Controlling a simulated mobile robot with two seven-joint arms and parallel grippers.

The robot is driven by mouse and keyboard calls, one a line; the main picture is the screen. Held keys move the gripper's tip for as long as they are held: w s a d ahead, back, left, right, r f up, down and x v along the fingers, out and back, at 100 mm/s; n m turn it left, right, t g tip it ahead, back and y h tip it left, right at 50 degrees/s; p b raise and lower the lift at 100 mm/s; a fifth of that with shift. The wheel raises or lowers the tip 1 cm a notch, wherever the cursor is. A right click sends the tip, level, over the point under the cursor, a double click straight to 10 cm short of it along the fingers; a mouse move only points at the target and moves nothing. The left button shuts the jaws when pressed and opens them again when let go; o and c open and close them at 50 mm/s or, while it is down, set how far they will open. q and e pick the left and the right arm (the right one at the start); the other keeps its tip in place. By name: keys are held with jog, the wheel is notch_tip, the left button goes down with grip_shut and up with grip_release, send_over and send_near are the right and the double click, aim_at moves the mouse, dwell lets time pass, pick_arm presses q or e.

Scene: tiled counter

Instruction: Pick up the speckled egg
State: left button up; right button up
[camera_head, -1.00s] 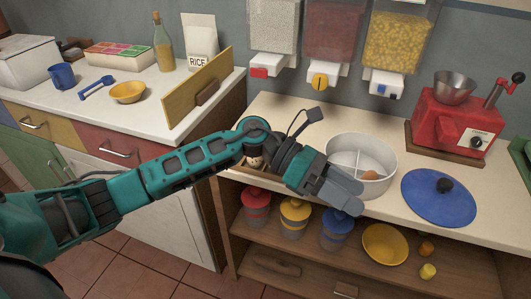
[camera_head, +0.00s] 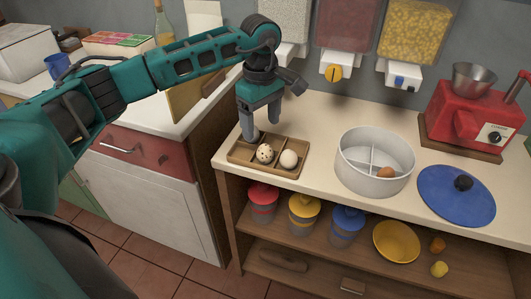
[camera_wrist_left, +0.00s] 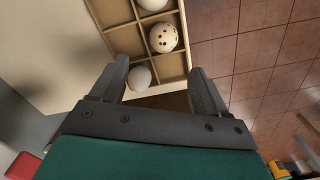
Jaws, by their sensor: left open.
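The speckled egg (camera_head: 265,153), white with dark spots, sits in the middle of a wooden divided tray (camera_head: 270,172) on the counter. A plain white egg (camera_head: 289,158) is to its right. My left gripper (camera_head: 260,127) points down over the left part of the tray, open. In the left wrist view the speckled egg (camera_wrist_left: 163,38) lies just beyond the fingertips, in its own compartment. A paler egg (camera_wrist_left: 140,77) shows between the fingers of my left gripper (camera_wrist_left: 160,68), near the left one. No egg is held. My right gripper is not in view.
A white divided pot (camera_head: 350,180) holding a brown egg (camera_head: 385,172) stands right of the tray. A blue lid (camera_head: 440,200) and red grinder (camera_head: 455,120) are farther right. Dispensers (camera_head: 335,72) hang above. The tray is near the counter's front edge.

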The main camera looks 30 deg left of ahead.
aim_at(263, 143)
pick_arm(q)
jog(key=shift+s+d+f, duration=0.1)
jog(key=shift+d+f, duration=0.1)
jog(key=shift+f, duration=1.55)
jog(key=shift+s+d+f, duration=0.1)
jog(key=shift+d+f, duration=0.05)
jog(key=shift+f, duration=1.6)
jog(key=shift+c, duration=0.4)
jog(key=c, duration=0.7)
jog(key=shift+o, duration=0.2)
jog(key=shift+r, duration=0.1)
